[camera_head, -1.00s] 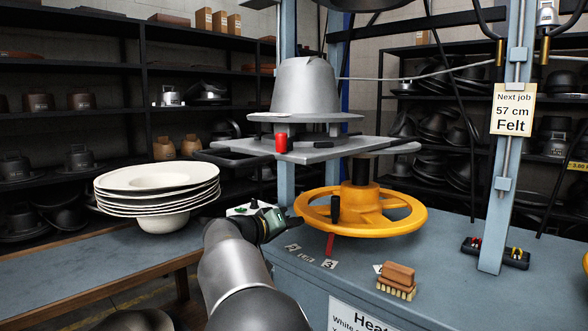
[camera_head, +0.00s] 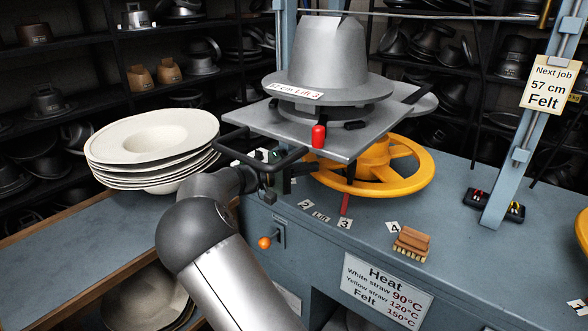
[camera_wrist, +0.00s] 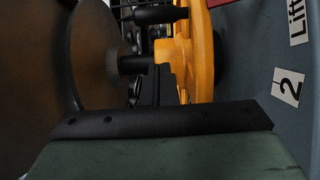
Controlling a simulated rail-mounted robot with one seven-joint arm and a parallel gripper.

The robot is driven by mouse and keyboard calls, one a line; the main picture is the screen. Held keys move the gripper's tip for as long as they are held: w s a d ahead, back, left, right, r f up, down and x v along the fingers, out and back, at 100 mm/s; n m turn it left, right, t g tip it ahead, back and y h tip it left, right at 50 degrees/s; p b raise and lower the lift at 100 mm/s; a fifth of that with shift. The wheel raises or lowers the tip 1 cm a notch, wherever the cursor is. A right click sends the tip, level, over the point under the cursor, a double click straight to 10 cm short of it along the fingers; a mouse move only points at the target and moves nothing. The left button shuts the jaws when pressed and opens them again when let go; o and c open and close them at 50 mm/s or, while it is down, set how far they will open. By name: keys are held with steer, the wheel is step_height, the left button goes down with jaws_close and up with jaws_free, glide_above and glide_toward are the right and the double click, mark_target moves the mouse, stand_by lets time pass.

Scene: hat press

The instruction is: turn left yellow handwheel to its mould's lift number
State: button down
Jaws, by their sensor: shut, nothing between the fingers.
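The left yellow handwheel (camera_head: 407,180) lies flat under the press plate, which hides part of it. Its black handle (camera_head: 350,174) shows below the plate. A red pointer (camera_head: 345,204) hangs just above the number 3 plate (camera_head: 345,223); plates 2 (camera_head: 305,204) and 4 (camera_head: 393,228) flank it. The grey hat mould (camera_head: 327,60) above bears a label (camera_head: 294,91) ending "Lift 3". My gripper (camera_head: 284,180) is shut and empty left of the wheel, partly hidden by the plate's handle. In the wrist view the wheel (camera_wrist: 198,60) stands beyond the dark fingers (camera_wrist: 165,120); contact is unclear.
The press plate (camera_head: 275,123) with a red knob (camera_head: 319,136) overhangs my gripper. Pale hat bodies (camera_head: 150,140) are stacked at left. A brush (camera_head: 412,243) lies on the bench front. An orange-knobbed lever (camera_head: 265,243) juts from the bench face. Another yellow wheel (camera_head: 582,225) is at right.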

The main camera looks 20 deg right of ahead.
steer(key=s+d, duration=0.2)
steer(key=d, duration=0.4)
steer(key=shift+s, duration=0.25)
steer(key=shift+d, duration=0.15)
steer(key=shift+s+d, duration=0.65)
steer(key=shift+s, duration=0.15)
